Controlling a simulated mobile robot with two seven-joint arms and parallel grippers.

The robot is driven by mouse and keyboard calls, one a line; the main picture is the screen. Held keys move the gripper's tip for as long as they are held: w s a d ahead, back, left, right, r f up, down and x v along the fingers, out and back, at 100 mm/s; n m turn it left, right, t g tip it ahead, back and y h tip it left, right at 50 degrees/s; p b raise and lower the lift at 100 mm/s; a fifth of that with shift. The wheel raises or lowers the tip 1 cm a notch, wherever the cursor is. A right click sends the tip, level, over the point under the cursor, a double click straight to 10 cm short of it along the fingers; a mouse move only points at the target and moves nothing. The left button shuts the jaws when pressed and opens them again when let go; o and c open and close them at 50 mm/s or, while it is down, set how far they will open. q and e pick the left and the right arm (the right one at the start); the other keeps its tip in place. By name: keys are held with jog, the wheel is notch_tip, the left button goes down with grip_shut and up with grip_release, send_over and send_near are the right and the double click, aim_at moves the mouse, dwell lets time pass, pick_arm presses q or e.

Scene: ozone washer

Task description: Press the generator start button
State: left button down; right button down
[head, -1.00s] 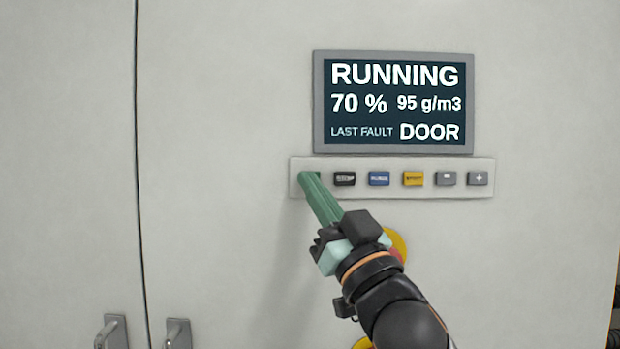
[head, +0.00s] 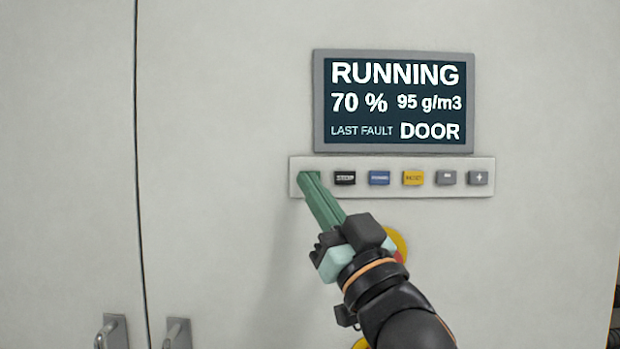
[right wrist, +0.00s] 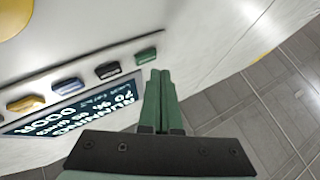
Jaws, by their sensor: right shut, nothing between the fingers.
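The start button is the green one at the left end of the button strip. In the head view only a bit of it (head: 316,175) shows behind my fingertips; the right wrist view shows its green face (right wrist: 146,55). My right gripper (head: 307,177) is shut and empty, its green fingers pointing at this button. In the right wrist view the fingertips (right wrist: 160,72) are very close to the button; I cannot tell whether they touch. The display (head: 394,102) above reads RUNNING, 70 %, 95 g/m3, LAST FAULT DOOR. My left gripper is out of view.
Black (head: 345,178), blue (head: 379,178), yellow (head: 413,178) and two grey buttons follow to the right on the strip. A yellow and red control (head: 399,245) is partly hidden behind my right gripper. Door handles (head: 112,332) sit at lower left.

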jog(key=s, duration=0.4)
jog(key=shift+s, duration=0.35)
dwell(0.5)
